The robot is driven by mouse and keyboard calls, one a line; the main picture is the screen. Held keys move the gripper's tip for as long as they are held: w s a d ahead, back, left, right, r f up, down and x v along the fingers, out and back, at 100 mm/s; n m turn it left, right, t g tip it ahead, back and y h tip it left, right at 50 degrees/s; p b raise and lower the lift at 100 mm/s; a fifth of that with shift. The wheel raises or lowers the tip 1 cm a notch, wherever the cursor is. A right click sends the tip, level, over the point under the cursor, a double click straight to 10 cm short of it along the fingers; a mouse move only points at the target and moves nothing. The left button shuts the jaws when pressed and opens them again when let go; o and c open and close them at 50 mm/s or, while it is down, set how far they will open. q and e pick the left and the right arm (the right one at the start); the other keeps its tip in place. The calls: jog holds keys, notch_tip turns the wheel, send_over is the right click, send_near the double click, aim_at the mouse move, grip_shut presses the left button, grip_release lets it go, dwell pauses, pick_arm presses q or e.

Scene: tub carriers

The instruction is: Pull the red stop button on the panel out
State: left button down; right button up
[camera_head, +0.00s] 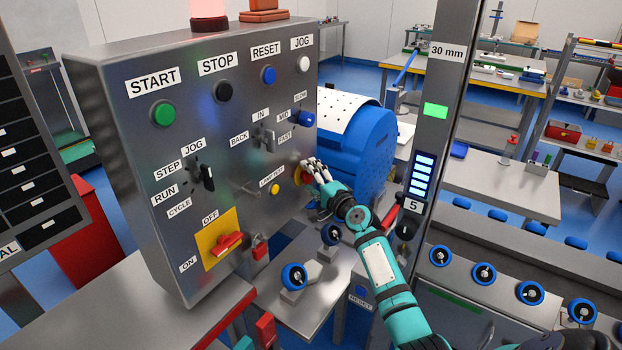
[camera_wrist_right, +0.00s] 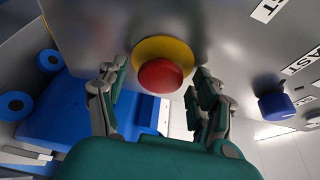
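The red stop button (camera_wrist_right: 160,79) sits on a yellow round base (camera_wrist_right: 178,50) on the grey metal panel (camera_head: 130,90). In the head view the button (camera_head: 304,177) is at the panel's lower right, partly hidden by my right gripper (camera_head: 311,171). In the right wrist view my right gripper (camera_wrist_right: 158,92) is open, with one finger on each side of the red button. Gaps show between the fingers and the button, so it is not gripped. My left gripper is in neither view.
A blue knob (camera_head: 306,118) is above the button on the panel. A red rotary handle (camera_head: 228,242) and a padlock (camera_head: 260,246) are lower left. A blue drum (camera_head: 350,145) stands behind the gripper. A grey post (camera_head: 440,110) rises to the right.

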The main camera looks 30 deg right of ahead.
grip_shut()
jog(key=shift+s+d+f, duration=0.1)
jog(key=shift+s+d, duration=0.2)
jog(key=shift+s, duration=0.45)
jog(key=shift+c, duration=1.1)
grip_release()
jog(key=o, duration=0.3)
jog(key=shift+s+d, duration=0.1)
jog(key=shift+s, duration=0.05)
jog(key=shift+o, duration=0.2)
